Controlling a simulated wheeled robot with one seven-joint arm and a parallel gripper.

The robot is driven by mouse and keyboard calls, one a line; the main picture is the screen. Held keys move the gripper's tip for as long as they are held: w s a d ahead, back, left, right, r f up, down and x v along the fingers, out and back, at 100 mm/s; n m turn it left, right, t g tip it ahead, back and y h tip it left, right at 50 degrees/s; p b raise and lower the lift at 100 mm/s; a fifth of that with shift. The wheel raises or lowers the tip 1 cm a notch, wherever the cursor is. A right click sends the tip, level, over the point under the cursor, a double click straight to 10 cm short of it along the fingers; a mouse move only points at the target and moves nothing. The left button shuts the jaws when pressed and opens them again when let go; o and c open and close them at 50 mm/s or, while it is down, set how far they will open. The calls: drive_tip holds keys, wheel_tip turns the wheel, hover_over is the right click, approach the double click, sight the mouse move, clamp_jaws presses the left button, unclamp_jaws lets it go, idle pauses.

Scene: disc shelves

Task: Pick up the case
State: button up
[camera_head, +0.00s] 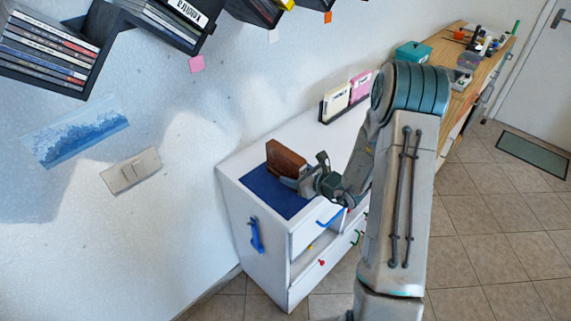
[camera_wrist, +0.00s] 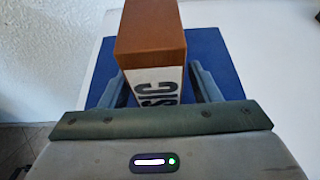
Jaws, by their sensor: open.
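The case (camera_head: 286,159) is a brown upright box standing on a blue mat (camera_head: 262,189) on top of the white cabinet. In the wrist view the case (camera_wrist: 151,35) shows its brown top and a white label with dark letters reading "SIC". My gripper (camera_wrist: 161,84) is open, with one finger on each side of the case and a gap showing beside it. In the head view my gripper (camera_head: 308,183) is at the right side of the case. The lower part of the case is hidden by my gripper in the wrist view.
The white cabinet (camera_head: 262,250) has drawers with coloured handles and a blue hook on its side. A black holder with cases (camera_head: 347,95) stands farther back on its top. Wall shelves with discs (camera_head: 45,50) hang at upper left. A wooden counter (camera_head: 462,75) lies beyond.

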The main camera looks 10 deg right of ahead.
drive_tip(key=shift+w+a+f, duration=0.1)
drive_tip(key=c, duration=1.2)
clamp_jaws()
